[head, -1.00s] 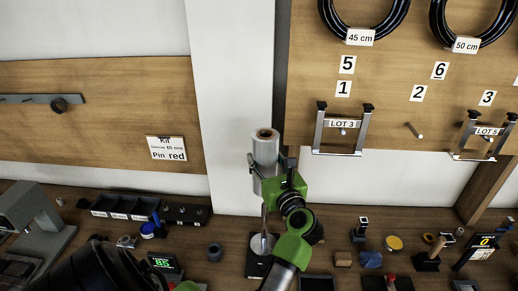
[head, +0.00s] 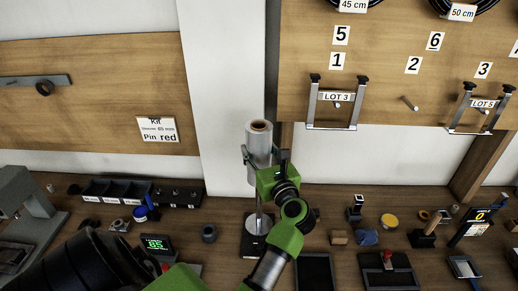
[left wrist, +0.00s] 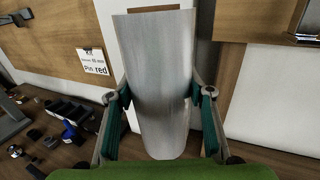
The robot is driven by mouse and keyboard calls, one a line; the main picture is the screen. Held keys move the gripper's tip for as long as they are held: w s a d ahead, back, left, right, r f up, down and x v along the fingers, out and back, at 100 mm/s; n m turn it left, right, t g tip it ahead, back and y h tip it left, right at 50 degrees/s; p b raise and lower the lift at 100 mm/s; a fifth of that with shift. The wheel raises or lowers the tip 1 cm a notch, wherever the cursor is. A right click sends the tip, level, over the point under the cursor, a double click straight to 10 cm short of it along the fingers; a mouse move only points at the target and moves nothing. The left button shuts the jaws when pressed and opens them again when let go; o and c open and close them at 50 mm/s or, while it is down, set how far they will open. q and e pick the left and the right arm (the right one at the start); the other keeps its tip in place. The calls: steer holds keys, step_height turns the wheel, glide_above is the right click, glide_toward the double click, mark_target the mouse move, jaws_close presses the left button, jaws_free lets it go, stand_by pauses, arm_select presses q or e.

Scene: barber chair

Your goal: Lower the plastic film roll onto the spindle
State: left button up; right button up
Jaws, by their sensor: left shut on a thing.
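The plastic film roll (head: 257,145) is a pale grey cylinder with a brown core visible at its top. My left gripper (head: 258,159) is shut around it and holds it nearly upright. In the left wrist view the roll (left wrist: 160,80) fills the space between the two fingers (left wrist: 160,98). Below the roll, the thin metal spindle (head: 258,208) rises from a pale disc (head: 254,243) on a dark base. The roll's lower end is above the disc, clear of it. I cannot tell whether the spindle's tip is inside the core. My right gripper is not in view.
A dark round part (head: 209,233) and a green-lit display (head: 154,243) stand left of the base. A dark tray (head: 315,270) and a wooden block (head: 338,238) are to its right. The white pillar (head: 222,90) and wall boards rise behind.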

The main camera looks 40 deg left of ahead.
arm_select(q)
steer(key=shift+f+b, duration=0.6)
steer(key=shift+f, duration=0.35)
steer(key=shift+f+b, duration=0.95)
steer(key=shift+f, duration=0.4)
steer(key=b, duration=0.4)
glide_above(260, 205)
steer(key=a, duration=0.1)
steer(key=shift+w+f, duration=0.2)
steer(key=shift+f, duration=1.2)
steer(key=shift+w+f, duration=0.15)
steer(key=shift+f, duration=1.25)
steer(key=shift+f+b, duration=5.75)
steer(key=shift+f, duration=0.35)
steer(key=o, duration=1.7)
steer(key=shift+c, duration=0.2)
